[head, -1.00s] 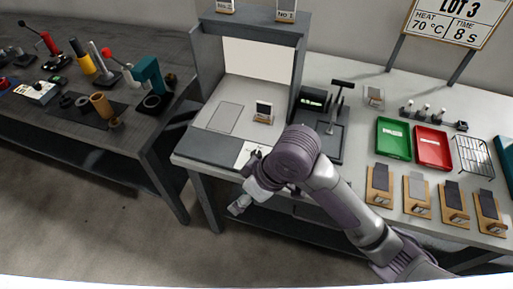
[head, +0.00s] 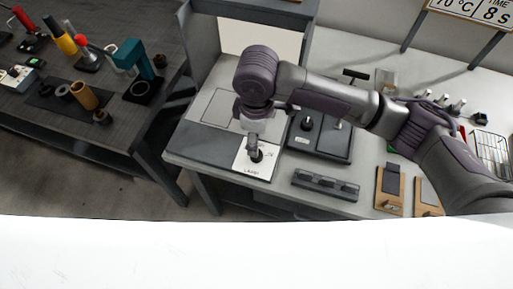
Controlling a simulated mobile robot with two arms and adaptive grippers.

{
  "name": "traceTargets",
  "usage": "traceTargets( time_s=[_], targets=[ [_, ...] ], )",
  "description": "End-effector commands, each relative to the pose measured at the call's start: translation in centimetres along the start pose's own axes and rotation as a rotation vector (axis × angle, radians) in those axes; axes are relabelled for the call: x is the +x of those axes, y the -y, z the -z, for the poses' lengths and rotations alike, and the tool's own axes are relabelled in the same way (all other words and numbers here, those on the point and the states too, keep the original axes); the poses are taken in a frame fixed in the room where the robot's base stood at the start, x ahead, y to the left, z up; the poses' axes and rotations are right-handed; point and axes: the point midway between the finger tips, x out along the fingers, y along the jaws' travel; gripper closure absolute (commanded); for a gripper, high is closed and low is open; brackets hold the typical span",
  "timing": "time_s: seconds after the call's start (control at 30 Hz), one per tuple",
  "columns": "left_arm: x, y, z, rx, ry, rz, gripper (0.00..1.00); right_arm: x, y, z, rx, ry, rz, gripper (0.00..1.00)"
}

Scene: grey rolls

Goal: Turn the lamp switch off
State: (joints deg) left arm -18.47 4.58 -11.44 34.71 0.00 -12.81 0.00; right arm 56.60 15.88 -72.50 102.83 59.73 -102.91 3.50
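The lamp switch (head: 257,157) is a small dark lever or knob on a white plate (head: 244,164). The plate is labelled "LAMP" and sits at the front right corner of the booth's dark front strip. My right gripper (head: 253,146) points down over the switch, at or very near its top. Whether it touches the switch, and whether its fingers are open or shut, I cannot tell. The switch is partly covered by the gripper, so its position is unclear. My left gripper is not in view.
A grey booth (head: 201,54) rises behind the switch. To the right are a black tray with a knob (head: 308,123) and a dark block (head: 325,184) at the bench edge. Wooden stands (head: 389,190) are further right. A dark side bench (head: 50,120) is at left.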

Motion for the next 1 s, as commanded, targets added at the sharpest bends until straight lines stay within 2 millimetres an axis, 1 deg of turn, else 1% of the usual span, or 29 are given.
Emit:
traceTargets(
  time_s=[0.03,0.07,0.13,0.17,0.3,0.4,0.53,0.8,0.83,0.87,1.0],
  targets=[
    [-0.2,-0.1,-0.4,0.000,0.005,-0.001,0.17,1.2,0.0,-0.1,0.002,0.003,0.002,0.38],
    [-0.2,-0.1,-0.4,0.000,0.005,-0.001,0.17,1.9,0.0,-0.1,0.002,0.004,0.003,0.38],
    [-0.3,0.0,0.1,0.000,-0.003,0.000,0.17,3.3,0.0,-0.1,0.002,0.004,0.002,0.38],
    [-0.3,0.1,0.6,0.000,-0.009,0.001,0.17,3.9,0.0,-0.1,0.002,0.002,0.002,0.38],
    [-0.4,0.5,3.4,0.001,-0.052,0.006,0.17,6.1,0.0,0.0,0.001,0.001,0.001,0.38],
    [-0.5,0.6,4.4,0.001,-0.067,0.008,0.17,7.2,0.0,0.0,0.001,0.000,-0.001,0.38],
    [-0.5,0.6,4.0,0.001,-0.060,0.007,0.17,8.0,0.0,0.0,0.001,0.000,-0.001,0.38],
    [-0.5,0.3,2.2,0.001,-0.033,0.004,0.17,8.1,0.0,0.0,0.000,-0.001,-0.001,0.38],
    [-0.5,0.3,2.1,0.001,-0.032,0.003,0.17,8.1,0.0,0.0,0.000,-0.001,-0.001,0.40],
    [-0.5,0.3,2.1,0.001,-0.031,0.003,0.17,8.1,0.0,0.0,0.000,-0.001,-0.001,0.45],
    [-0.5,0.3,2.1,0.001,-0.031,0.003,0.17,8.1,0.0,0.0,0.000,-0.001,-0.001,0.68]
  ],
)
